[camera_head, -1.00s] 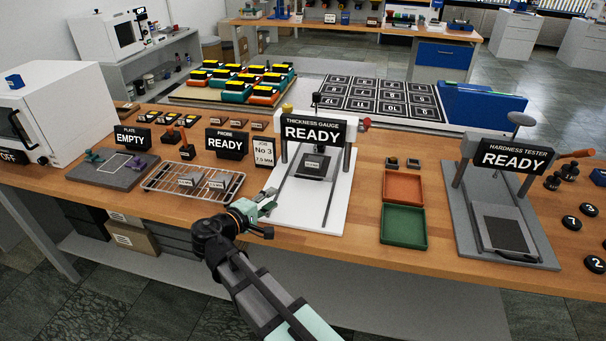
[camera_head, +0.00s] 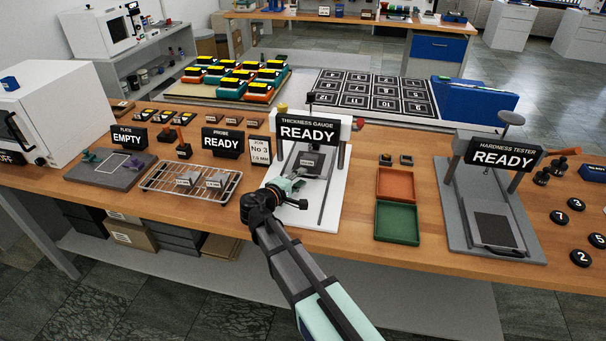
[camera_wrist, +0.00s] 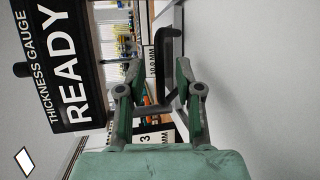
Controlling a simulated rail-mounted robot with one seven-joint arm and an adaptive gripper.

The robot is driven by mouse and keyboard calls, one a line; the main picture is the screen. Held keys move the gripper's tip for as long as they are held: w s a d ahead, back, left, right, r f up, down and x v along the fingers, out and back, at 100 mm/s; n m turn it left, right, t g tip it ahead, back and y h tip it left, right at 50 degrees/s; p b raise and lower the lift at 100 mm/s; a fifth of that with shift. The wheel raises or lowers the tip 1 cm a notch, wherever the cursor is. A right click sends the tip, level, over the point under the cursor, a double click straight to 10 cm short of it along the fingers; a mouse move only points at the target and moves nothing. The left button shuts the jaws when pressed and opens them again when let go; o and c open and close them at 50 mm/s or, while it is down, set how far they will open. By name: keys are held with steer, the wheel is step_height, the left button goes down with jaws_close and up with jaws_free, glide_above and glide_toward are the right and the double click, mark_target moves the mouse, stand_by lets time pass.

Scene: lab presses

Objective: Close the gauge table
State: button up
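The thickness gauge (camera_head: 336,207) is a white stand with a black READY sign (camera_head: 308,131) across its posts. Its dark gauge table (camera_head: 305,174) sits inside the frame, under the sign, with a small labelled grey piece (camera_head: 310,161) on it. My gripper (camera_head: 300,183) is over the left front of the white base, close in front of the table. In the wrist view my gripper (camera_wrist: 158,78) has its two green fingers apart, with a dark bar-like part (camera_wrist: 165,92) of the gauge in line with the gap. I cannot tell whether the fingers touch it.
A wire rack (camera_head: 191,201) with labelled pieces stands left of the gauge. An orange tray (camera_head: 392,184) and a green tray (camera_head: 396,222) lie to its right, then the hardness tester (camera_head: 459,200). The READY sign (camera_wrist: 60,65) is close beside my gripper's left finger.

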steer(key=shift+x, duration=1.05)
jaws_close()
